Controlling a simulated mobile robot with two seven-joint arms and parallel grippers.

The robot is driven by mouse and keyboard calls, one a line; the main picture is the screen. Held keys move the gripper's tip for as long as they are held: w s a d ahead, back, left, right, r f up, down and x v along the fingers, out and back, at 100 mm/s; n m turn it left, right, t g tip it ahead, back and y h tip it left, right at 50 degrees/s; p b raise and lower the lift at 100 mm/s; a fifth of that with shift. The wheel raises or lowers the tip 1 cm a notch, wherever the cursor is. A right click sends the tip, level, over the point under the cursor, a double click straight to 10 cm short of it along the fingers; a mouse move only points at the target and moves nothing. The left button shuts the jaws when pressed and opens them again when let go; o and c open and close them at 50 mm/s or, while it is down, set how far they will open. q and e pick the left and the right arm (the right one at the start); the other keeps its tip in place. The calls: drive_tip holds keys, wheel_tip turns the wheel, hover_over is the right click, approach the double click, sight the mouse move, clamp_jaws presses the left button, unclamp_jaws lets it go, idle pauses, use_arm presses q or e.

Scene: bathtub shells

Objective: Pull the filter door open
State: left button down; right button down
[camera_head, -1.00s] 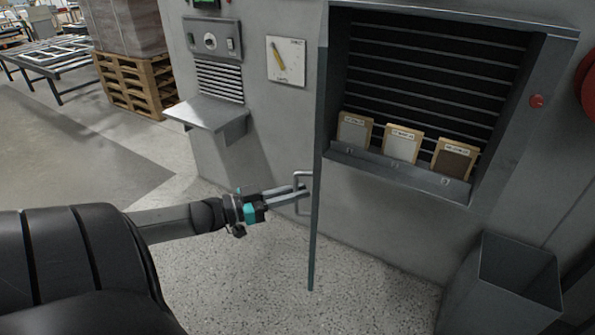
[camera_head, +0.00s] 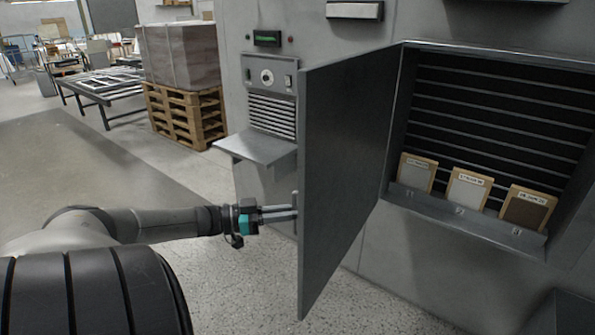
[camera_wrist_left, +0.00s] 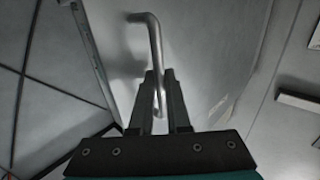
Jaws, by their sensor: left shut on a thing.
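The filter door (camera_head: 345,165) is a flat grey panel that stands swung out from the wall on the left side of the recess. Its inner face shows in the head view. My left gripper (camera_head: 293,212) is at the door's outer side near its free edge. In the left wrist view the gripper (camera_wrist_left: 160,88) is shut on the door's metal bar handle (camera_wrist_left: 155,45), with a finger on each side of it. In the head view the door hides most of the handle. My right gripper is not in view.
The open recess (camera_head: 490,120) has dark slats and three framed filter panels, one of them in the middle (camera_head: 467,190), on a ledge. A small shelf (camera_head: 258,149) juts from the wall behind the door. Stacked pallets (camera_head: 185,115) stand further back. Open floor lies left.

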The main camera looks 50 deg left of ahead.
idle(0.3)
use_arm(q)
drive_tip(key=c, duration=1.2)
unclamp_jaws()
drive_tip(key=shift+w, duration=0.1)
drive_tip(key=shift+o, duration=0.2)
drive_tip(key=shift+a, duration=0.1)
drive_tip(key=v, duration=1.5)
